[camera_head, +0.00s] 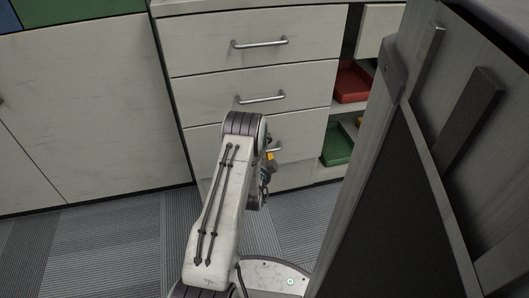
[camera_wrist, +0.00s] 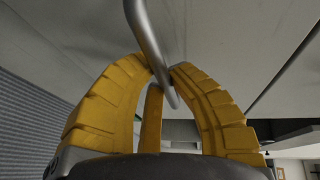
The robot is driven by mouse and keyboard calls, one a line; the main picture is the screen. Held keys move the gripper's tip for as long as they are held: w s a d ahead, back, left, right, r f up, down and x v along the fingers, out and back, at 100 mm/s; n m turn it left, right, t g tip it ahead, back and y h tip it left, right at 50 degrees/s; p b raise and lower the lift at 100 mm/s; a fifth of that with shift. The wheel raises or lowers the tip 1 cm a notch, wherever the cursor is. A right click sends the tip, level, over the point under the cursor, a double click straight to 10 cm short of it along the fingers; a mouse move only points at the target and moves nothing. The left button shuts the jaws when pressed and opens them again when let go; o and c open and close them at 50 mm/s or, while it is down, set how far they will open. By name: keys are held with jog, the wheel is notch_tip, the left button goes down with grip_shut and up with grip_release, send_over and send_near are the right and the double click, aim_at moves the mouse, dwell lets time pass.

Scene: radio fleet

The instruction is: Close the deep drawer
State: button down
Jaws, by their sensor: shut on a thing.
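The deep drawer (camera_head: 300,150) is the lowest, tallest front in the pale cabinet, partly hidden behind my arm in the head view. Its front also fills much of the wrist view (camera_wrist: 235,40). I cannot clearly tell how far it stands out from the cabinet. Its metal bar handle (camera_wrist: 142,25) runs between my yellow fingers in the wrist view. My gripper (camera_wrist: 162,74) is shut around this handle. In the head view my gripper (camera_head: 269,158) is mostly hidden behind my arm, with only a bit of yellow showing.
Two drawers, the upper (camera_head: 200,42) and the middle (camera_head: 200,92), sit above with bar handles and look shut. Open shelves at right hold a red tray (camera_head: 352,82) and a green tray (camera_head: 337,145). A large grey panel (camera_head: 385,190) stands close on the right. Striped carpet (camera_head: 100,250) is clear at left.

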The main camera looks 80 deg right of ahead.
jog(key=shift+w+d, duration=0.2)
jog(key=shift+d, duration=0.05)
jog(key=shift+r, duration=0.1)
jog(key=c, duration=1.1)
grip_release()
jog(key=shift+a, duration=0.1)
jog(key=shift+w+a+r, duration=0.1)
jog(key=shift+a+r, duration=0.25)
jog(key=shift+a, duration=1.6)
jog(key=shift+s+a+r, duration=0.1)
jog(key=shift+a+r, duration=0.2)
jog(key=shift+a, duration=1.6)
jog(key=shift+w+a+r, duration=0.1)
jog(key=shift+a+r, duration=0.25)
jog(key=shift+a, duration=1.6)
